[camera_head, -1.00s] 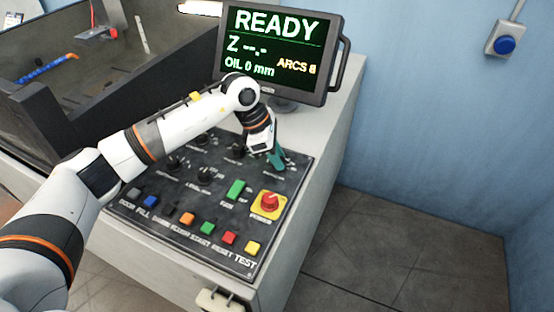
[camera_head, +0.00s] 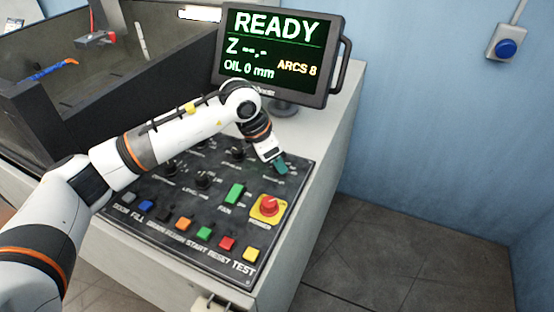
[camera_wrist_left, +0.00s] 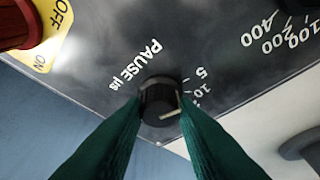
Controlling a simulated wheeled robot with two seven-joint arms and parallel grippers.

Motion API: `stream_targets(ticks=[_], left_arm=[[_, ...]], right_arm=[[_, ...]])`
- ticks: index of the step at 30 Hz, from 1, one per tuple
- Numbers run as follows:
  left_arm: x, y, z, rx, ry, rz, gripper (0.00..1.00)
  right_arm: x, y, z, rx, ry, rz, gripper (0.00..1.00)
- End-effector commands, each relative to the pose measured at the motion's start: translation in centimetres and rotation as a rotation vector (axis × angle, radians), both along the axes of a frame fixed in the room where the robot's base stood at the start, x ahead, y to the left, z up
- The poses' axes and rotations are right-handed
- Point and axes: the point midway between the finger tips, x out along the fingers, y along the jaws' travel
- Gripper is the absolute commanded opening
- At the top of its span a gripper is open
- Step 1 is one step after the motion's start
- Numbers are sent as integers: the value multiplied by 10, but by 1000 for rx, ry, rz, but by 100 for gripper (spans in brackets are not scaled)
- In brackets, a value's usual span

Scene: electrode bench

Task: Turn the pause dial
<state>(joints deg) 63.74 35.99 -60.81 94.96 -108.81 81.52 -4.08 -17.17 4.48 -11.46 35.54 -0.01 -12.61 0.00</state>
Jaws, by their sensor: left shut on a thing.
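The pause dial (camera_wrist_left: 160,97) is a black knob with a pale pointer mark, seen in the left wrist view beside the label "PAUSE µs" and a printed scale. My left gripper (camera_wrist_left: 160,115) has green fingers, one on each side of the dial, shut on it. In the head view my left gripper (camera_head: 280,166) is at the far right corner of the black control panel (camera_head: 225,261), and its fingers hide the dial there. My right gripper is not in view.
The red power switch (camera_head: 269,205) on a yellow plate sits nearer on the panel. Other black knobs (camera_head: 202,180) and a row of coloured buttons (camera_head: 204,233) lie beside my arm. A monitor (camera_head: 277,85) reading READY stands behind. Open floor lies right.

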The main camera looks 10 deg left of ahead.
Motion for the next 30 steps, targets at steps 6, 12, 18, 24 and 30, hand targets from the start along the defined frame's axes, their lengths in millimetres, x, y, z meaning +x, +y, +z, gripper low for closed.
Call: stream_targets(ticks=[6,12,18,24,30], left_arm=[[1,0,2,-1,-4,2,4],[1,0,1,-1,-2,1,48],[0,0,1,0,-1,0,48],[-3,6,18,-1,-5,2,48],[-12,20,57,-2,-8,1,48]], right_arm=[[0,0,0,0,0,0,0],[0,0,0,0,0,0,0],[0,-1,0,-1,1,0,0],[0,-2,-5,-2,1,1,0],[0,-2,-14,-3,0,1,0]])
